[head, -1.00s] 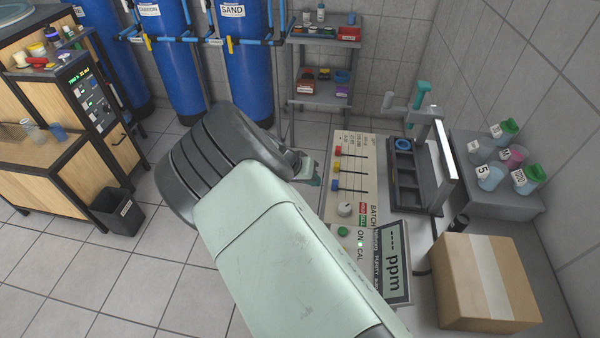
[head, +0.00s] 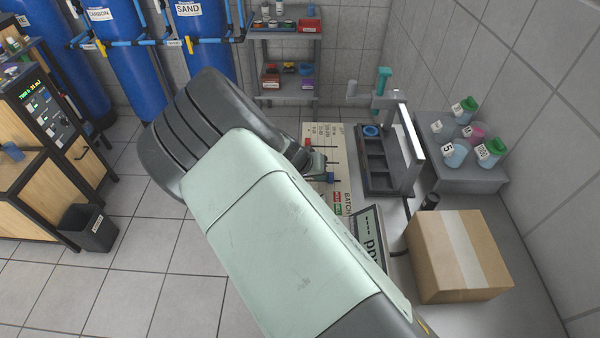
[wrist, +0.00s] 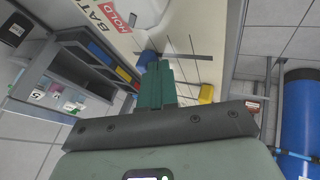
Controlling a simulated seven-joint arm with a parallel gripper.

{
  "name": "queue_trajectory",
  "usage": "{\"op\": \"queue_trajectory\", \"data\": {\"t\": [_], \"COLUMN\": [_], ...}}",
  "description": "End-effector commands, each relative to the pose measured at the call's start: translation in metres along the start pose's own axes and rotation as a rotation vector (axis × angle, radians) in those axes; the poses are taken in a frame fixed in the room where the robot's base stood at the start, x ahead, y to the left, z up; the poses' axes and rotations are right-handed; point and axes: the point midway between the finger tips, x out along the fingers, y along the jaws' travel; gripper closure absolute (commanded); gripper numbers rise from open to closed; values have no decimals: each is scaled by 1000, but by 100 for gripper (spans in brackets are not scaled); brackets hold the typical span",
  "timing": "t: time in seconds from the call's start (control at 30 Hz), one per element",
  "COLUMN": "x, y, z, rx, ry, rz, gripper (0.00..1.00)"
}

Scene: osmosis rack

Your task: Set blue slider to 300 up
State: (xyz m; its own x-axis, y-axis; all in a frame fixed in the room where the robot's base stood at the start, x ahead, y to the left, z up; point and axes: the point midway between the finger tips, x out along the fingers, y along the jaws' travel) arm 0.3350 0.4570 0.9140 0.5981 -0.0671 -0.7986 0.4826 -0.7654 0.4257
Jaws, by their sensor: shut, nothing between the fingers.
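The blue slider (head: 329,177) is on the cream control panel (head: 332,133), near the BATCH label. In the wrist view the blue slider (wrist: 146,57) sits at the end of its dark slot, right by the fingertips. My gripper (wrist: 160,68) is shut with nothing between its green fingers. Its tips are beside the blue slider; I cannot tell if they touch it. In the head view my gripper (head: 318,168) is partly hidden by my arm. The yellow slider (wrist: 206,93) shows in the wrist view. The red slider (head: 309,142) shows in the head view.
A display (head: 372,238) is at the panel's near end, partly behind my arm. A dark compartment tray (head: 376,178) stands right of the panel. A cardboard box (head: 460,255) is at the lower right. Lidded cups (head: 490,152) stand on a grey block.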

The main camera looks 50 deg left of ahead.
Motion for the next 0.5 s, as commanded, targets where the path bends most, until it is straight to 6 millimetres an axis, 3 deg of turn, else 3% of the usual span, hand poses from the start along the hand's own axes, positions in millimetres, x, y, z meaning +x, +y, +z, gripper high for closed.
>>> {"op": "queue_trajectory", "data": {"t": [0.17,0.5], "x": [11,13], "y": [22,24], "z": [0,0], "rx": [2,1], "ry": [-1,0], "rz": [1,2], "gripper": [100,100]}}
